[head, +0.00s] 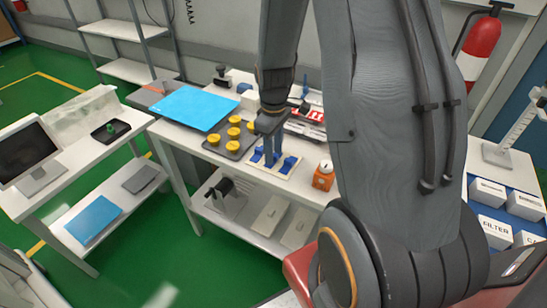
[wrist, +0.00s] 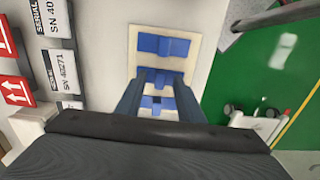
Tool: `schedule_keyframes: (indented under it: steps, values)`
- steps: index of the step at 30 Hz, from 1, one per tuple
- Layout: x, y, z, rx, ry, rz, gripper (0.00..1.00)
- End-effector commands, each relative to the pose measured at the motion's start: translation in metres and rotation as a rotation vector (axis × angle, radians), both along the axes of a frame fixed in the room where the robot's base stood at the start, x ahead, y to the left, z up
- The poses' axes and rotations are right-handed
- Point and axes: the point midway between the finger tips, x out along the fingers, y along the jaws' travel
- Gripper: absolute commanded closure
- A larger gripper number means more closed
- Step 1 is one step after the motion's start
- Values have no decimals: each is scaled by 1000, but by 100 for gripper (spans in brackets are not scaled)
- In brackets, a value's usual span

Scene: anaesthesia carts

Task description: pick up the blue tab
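Several blue tabs stand in a row on a cream plate (head: 268,171) on the white bench. In the head view one blue tab (head: 289,165) is at the plate's right and another blue tab (head: 256,155) at its left. In the wrist view the far blue tab (wrist: 164,45) is in full sight on the plate (wrist: 133,67). Nearer blue tabs are partly covered by my fingers. My gripper (wrist: 160,80) is open and points down over the plate, with its fingers apart around the middle of the row. It also shows in the head view (head: 272,162). I cannot tell whether the fingers touch a tab.
White labelled boxes (wrist: 62,69) and red-arrow labels (wrist: 14,90) are left in the wrist view.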

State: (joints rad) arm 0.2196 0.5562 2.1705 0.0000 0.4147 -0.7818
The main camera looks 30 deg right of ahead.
Motion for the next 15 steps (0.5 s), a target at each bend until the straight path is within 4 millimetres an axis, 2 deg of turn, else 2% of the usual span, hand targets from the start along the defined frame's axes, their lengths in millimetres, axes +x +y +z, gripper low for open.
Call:
schedule_keyframes:
  steps: [1, 7, 15]
  values:
    - [0, 0, 0, 0, 0, 0, 67]
    - [0, 0, 0, 0, 0, 0, 100]
    - [0, 0, 0, 0, 0, 0, 100]
